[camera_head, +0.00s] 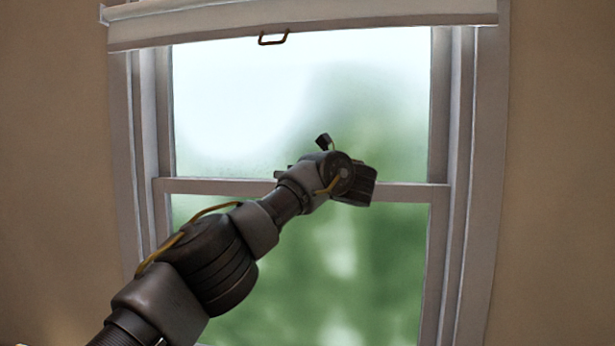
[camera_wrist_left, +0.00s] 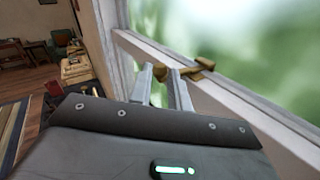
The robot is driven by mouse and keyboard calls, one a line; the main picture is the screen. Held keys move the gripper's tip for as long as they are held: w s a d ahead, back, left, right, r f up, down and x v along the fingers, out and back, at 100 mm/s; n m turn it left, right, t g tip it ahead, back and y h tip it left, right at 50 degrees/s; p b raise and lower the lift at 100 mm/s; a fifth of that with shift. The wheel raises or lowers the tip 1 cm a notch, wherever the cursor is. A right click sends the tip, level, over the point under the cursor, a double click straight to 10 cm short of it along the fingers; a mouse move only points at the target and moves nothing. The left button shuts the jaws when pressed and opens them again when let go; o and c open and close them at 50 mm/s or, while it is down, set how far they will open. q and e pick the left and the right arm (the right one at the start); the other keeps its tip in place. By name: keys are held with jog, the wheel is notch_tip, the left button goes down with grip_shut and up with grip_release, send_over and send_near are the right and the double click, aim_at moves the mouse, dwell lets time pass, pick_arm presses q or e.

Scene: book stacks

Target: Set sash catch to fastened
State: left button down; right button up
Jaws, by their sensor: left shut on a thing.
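The brass sash catch (camera_wrist_left: 201,68) sits on the white meeting rail of the window in the left wrist view. My left gripper (camera_wrist_left: 161,71) is shut on that knobbed end, one finger on each side. Whether the lever meets its keeper is not clear. In the head view my left wrist covers the middle of the meeting rail (camera_head: 228,187), so the catch and most of the gripper are hidden there. My right gripper is in neither view.
A pale blind (camera_head: 200,26) with a brass pull (camera_head: 273,39) hangs across the window top. Window jambs stand on both sides. In the left wrist view a wooden crate (camera_wrist_left: 77,72) and a striped rug (camera_wrist_left: 13,128) lie off to the left, away from the rail.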

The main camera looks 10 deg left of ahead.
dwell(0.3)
pick_arm(q)
jog(key=c, duration=1.7)
grip_release()
jog(key=o, duration=0.4)
jog(key=shift+w+a+f, duration=0.15)
jog(key=shift+w+a, duration=0.05)
jog(key=shift+w, duration=0.15)
jog(key=b+v, duration=0.4)
jog(key=v, duration=0.7)
jog(key=shift+w, duration=0.15)
